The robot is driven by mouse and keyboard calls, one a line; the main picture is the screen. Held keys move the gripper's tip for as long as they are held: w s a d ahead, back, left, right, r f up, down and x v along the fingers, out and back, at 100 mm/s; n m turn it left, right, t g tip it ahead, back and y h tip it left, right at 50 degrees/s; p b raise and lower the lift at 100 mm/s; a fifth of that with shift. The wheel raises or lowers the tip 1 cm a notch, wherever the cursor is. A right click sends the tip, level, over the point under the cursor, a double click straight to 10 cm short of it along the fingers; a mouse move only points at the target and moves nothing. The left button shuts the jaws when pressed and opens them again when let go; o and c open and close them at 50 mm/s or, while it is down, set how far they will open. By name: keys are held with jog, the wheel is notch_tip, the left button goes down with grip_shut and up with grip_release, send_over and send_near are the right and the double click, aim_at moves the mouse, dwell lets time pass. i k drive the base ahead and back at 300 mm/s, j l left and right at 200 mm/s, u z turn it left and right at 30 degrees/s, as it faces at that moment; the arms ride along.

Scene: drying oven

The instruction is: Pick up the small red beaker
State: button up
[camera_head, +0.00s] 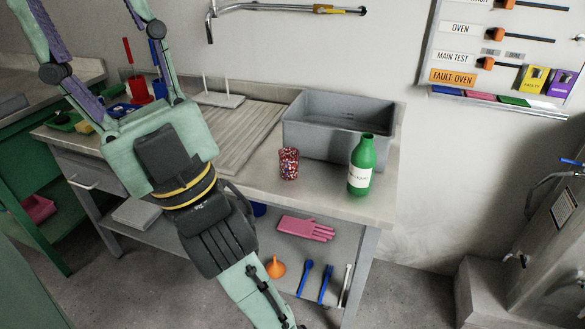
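A small red beaker-like cup (288,164), speckled with white, stands upright on the bench top, right of the middle. It is in front of the grey tub and left of the green bottle. My gripper (86,14) reaches up the left side of the picture, large and near the camera. Its two mint and purple fingers stand wide apart with nothing seen between them; their tips are cut off by the top edge. The gripper is well left of the cup and apart from it. My arm hides part of the bench's left half.
A green bottle (361,166) with a white label stands close right of the cup, near the bench's right end. A grey tub (340,124) is behind. Red (138,90) and blue-handled items (156,58) stand back left. A pink glove (305,228) lies on the lower shelf.

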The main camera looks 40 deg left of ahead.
aim_at(289, 164)
jog(key=i+u, duration=0.35)
jog(key=u, duration=1.3)
